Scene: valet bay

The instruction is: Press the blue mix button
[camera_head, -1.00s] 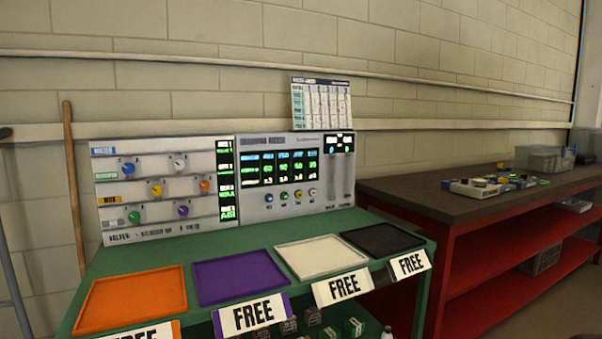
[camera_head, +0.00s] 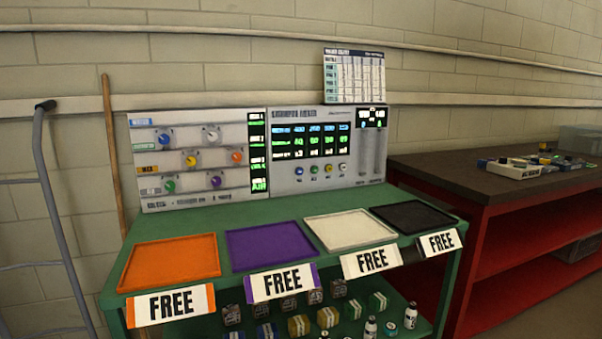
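The grey mixer panel (camera_head: 282,180) stands upright at the back of the green bench. A row of small round buttons runs below its green-lit displays: a blue button (camera_head: 299,171) at the left, then a green one (camera_head: 314,169), a yellow one (camera_head: 328,168) and a white one (camera_head: 343,167). The valve panel (camera_head: 190,184) to its left carries several coloured knobs, including another blue one (camera_head: 164,138). Their small lettering is too blurred to read. My gripper is not in view.
Orange (camera_head: 128,283), purple (camera_head: 232,265), white (camera_head: 310,238) and black (camera_head: 380,218) trays lie on the green bench (camera_head: 235,204), each with a FREE sign. Bottles and boxes fill the shelf below. A red workbench (camera_head: 500,240) stands right; a ladder-like frame (camera_head: 55,215) left.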

